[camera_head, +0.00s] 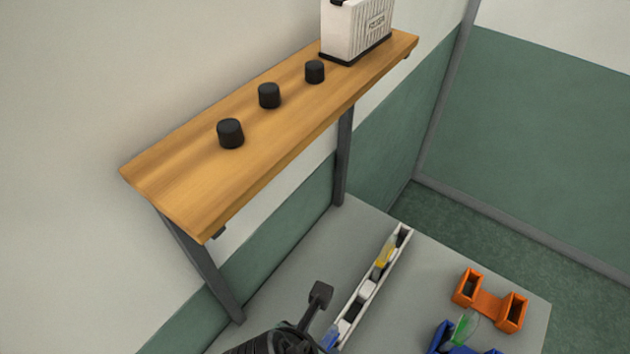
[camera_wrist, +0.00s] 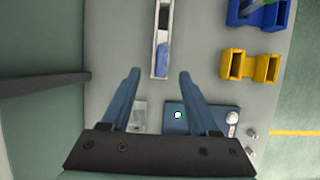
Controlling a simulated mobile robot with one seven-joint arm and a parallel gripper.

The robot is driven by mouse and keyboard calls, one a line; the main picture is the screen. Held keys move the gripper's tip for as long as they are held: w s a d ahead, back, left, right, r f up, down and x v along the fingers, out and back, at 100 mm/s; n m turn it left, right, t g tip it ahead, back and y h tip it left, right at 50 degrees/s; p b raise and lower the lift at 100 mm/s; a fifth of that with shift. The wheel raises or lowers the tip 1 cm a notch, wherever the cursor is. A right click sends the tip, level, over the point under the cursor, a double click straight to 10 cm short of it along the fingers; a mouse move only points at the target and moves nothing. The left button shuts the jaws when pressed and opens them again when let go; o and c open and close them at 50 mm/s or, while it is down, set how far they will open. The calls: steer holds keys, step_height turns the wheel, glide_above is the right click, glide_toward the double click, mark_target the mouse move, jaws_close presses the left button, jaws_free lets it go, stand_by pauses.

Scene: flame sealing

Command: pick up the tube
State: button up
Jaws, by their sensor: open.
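My gripper (camera_wrist: 159,74) is open and empty in the wrist view, its two blue fingers apart above the table. A long white rack (camera_head: 346,313) lies on the table and also shows ahead of the fingers in the wrist view (camera_wrist: 154,45). It holds a yellow item (camera_head: 385,252), white items and a blue item (camera_wrist: 162,57) near its close end. A clear item with green in it (camera_head: 463,328) is at the blue holder (camera_head: 440,338), right of the rack and apart from my gripper. I cannot tell for sure which item is the tube.
An orange holder (camera_head: 489,307) stands right of the rack. The wrist view shows a yellow holder (camera_wrist: 251,67) and a blue plate (camera_wrist: 178,125) near the right finger. A wooden shelf (camera_head: 188,166) with three black cylinders and a white box overhangs the table's back.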

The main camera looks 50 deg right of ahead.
mark_target(323, 342)
steer(key=x, duration=0.6)
steer(key=shift+s+f, duration=0.15)
steer(key=shift+p+x, duration=0.85)
steer(key=shift+x, duration=1.8)
steer(key=shift+s+a, duration=0.1)
steer(key=shift+a, duration=0.05)
jaws_close()
